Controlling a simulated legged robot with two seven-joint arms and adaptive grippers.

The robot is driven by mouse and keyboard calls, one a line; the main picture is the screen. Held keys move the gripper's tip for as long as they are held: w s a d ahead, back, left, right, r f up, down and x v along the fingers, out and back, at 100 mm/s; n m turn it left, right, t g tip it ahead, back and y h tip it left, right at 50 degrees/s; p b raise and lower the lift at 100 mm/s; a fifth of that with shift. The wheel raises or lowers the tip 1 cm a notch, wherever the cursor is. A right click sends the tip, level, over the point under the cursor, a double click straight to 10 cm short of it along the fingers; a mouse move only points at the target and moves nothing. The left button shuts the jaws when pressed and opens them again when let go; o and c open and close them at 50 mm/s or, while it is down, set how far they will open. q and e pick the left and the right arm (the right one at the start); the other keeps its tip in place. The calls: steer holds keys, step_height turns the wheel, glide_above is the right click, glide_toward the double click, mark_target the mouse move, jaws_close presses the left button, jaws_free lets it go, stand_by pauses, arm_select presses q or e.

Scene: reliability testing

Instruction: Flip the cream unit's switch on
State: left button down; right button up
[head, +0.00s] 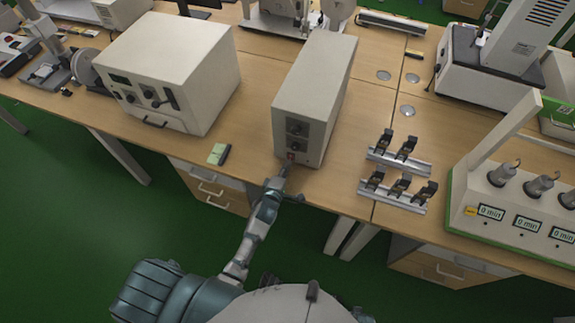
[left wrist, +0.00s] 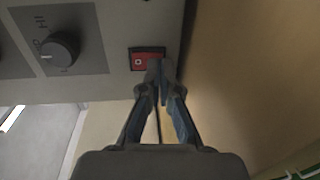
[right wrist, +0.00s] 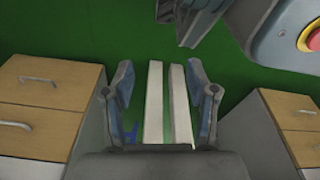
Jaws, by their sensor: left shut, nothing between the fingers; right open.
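The cream unit (head: 322,80) is a tall narrow box standing near the table's front edge. Its front face has two dark knobs and, low down, a small red switch (head: 291,156). My right gripper (right wrist: 165,82) is open and empty, above the green floor.
A wider cream box (head: 165,75) with knobs stands to the left. A small green-and-black item (head: 219,154) lies between them. Metal rails with black clips (head: 395,190) and a device with "0 min" displays (head: 510,215) are on the right. Drawer cabinets (right wrist: 45,95) flank the right gripper.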

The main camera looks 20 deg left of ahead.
arm_select(q)
steer(key=shift+w, duration=0.4)
arm_select(e)
steer(key=shift+s+r, duration=0.1)
steer(key=shift+s, duration=0.15)
